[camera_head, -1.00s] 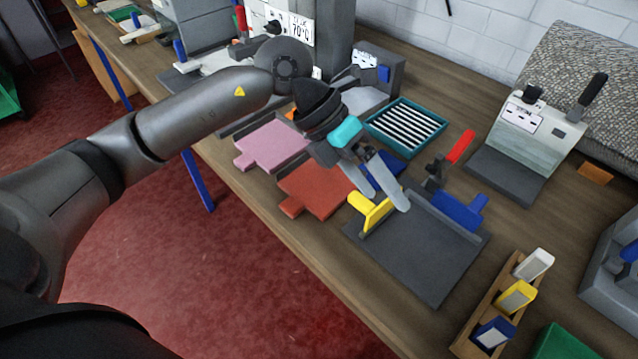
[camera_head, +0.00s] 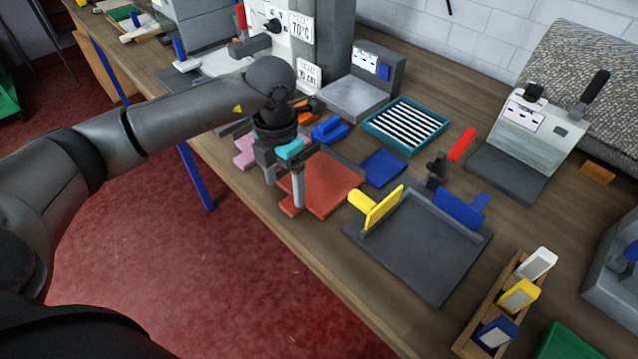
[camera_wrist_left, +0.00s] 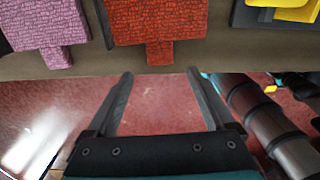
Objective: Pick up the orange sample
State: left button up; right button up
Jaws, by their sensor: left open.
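The orange sample (camera_head: 328,180) is a flat red-orange rug piece lying near the front edge of the bench, with a small tab toward that edge. It also shows in the left wrist view (camera_wrist_left: 158,24), its tab (camera_wrist_left: 160,52) pointing toward my fingers. My left gripper (camera_head: 285,193) points down at the sample's left side, near the tab, and covers part of it in the head view. Its fingers (camera_wrist_left: 160,74) are apart with nothing between them. The wrist view shows the tab just beyond the fingertips, not between them. My right gripper is not in view.
A pink sample (camera_head: 245,150) lies left of it, partly hidden by my gripper. Right of it are a blue piece (camera_head: 383,168) and a dark tray (camera_head: 420,250) with yellow (camera_head: 382,207) and blue (camera_head: 458,208) guides. Red floor shows below the bench edge.

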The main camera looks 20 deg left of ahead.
aim_at(289, 206)
pick_arm(q)
notch_tip(289, 206, down, 6)
jog(key=shift+w+d+r, duration=0.1)
dwell(0.4)
grip_shut()
dwell(0.6)
